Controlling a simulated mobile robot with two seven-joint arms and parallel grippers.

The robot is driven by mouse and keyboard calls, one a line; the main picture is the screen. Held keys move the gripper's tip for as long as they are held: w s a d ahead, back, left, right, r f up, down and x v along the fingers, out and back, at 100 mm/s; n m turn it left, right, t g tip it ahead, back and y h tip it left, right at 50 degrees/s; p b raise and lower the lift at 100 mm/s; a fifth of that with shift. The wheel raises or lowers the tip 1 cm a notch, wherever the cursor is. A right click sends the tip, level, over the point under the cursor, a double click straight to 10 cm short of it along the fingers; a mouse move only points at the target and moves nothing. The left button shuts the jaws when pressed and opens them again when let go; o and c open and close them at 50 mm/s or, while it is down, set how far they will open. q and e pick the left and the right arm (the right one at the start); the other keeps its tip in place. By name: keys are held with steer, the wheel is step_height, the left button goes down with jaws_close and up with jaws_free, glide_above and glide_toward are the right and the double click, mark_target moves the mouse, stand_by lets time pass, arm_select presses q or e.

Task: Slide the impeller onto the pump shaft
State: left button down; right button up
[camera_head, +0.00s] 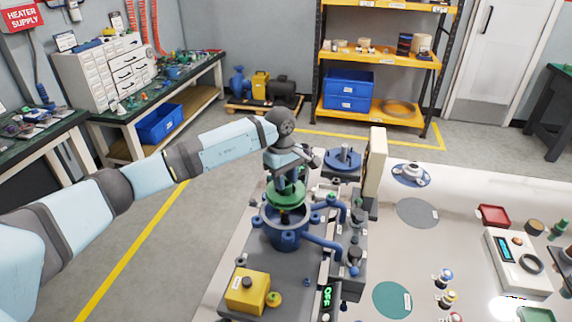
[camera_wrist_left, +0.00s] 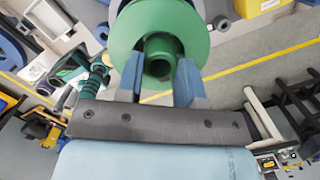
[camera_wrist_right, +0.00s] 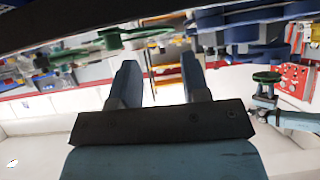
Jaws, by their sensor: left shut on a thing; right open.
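The green impeller (camera_head: 287,193) is a round disc with a hub, held level just above the blue pump housing (camera_head: 283,238). My left gripper (camera_head: 287,178) points down from above and is shut on the impeller's hub. In the left wrist view the impeller (camera_wrist_left: 197,28) shows its hub and bore between the two blue fingers (camera_wrist_left: 160,75). The pump shaft is mostly hidden under the impeller; a dark part shows in the housing opening, but I cannot tell whether the two touch. My right gripper (camera_wrist_right: 160,85) shows only in its own wrist view, with its fingers apart and nothing between them.
Blue pipes (camera_head: 325,243) and fittings stand right of the housing. A yellow box (camera_head: 246,291) is in front. A tan upright block (camera_head: 375,162) and a blue disc with a post (camera_head: 343,159) are behind. The white table (camera_head: 455,205) has free room at right.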

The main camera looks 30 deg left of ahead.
arm_select(q)
steer(key=shift+w+a+f+b, duration=0.15)
steer(key=shift+f+b, duration=0.6)
steer(key=shift+f, duration=1.25)
steer(key=shift+f+b, duration=0.2)
steer(key=shift+b, duration=0.2)
steer(key=shift+f+b, duration=0.35)
steer(key=shift+f, duration=0.05)
steer(key=shift+f+b, duration=0.4)
steer(key=shift+f, duration=0.2)
